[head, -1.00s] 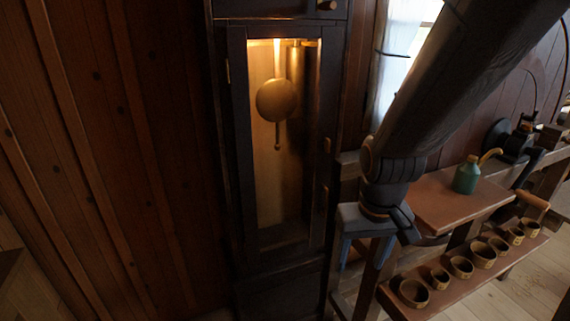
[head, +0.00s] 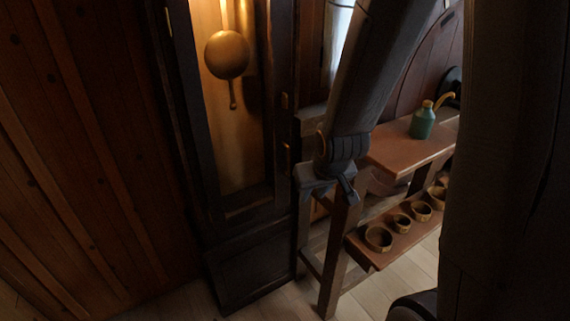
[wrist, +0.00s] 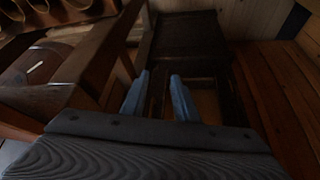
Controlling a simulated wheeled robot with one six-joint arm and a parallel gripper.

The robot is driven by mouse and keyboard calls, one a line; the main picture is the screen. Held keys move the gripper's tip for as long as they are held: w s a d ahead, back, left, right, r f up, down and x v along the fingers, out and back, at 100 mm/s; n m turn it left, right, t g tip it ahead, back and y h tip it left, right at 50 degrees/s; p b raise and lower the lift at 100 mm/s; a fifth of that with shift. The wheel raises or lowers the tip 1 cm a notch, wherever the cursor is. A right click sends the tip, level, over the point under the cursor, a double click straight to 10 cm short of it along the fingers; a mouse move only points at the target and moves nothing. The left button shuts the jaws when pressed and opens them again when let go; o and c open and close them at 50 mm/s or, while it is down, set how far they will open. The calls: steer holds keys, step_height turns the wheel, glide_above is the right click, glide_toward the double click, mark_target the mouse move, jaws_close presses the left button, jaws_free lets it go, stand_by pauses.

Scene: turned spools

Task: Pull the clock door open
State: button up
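The tall dark clock stands upright, left of centre in the head view. Its door (head: 181,100) looks shut, with a round brass pendulum (head: 227,55) behind it. A small brass piece (head: 287,157) sits at the door's right side, and another (head: 284,101) is above it. My gripper (head: 322,188) is just right of the lower piece in the head view. In the wrist view its two blue fingers (wrist: 158,88) are apart with nothing visibly held. Dark clock wood shows beyond the gap; I cannot tell whether a finger touches it.
A wooden bench (head: 400,150) with a green oil can (head: 423,122) stands right of the clock. A lower shelf (head: 368,255) holds several round wooden cups. A plank wall (head: 80,150) is at left. Pale floor (head: 280,300) shows in front of the clock.

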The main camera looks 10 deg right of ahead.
mark_target(289, 160)
steer(key=w+f+t+b, duration=0.2)
steer(key=w+t, duration=0.2)
steer(key=w, duration=0.3)
steer(key=w+f+t+y+b, duration=0.1)
steer(key=w+f+t+b, duration=0.1)
steer(key=w, duration=0.6)
steer(key=w+f+n+t+y+b, duration=0.1)
steer(key=w+f+t+b, duration=0.1)
steer(key=w+t, duration=0.4)
steer(key=shift+w+b, duration=0.65)
steer(key=shift+w, duration=0.1)
jaws_close()
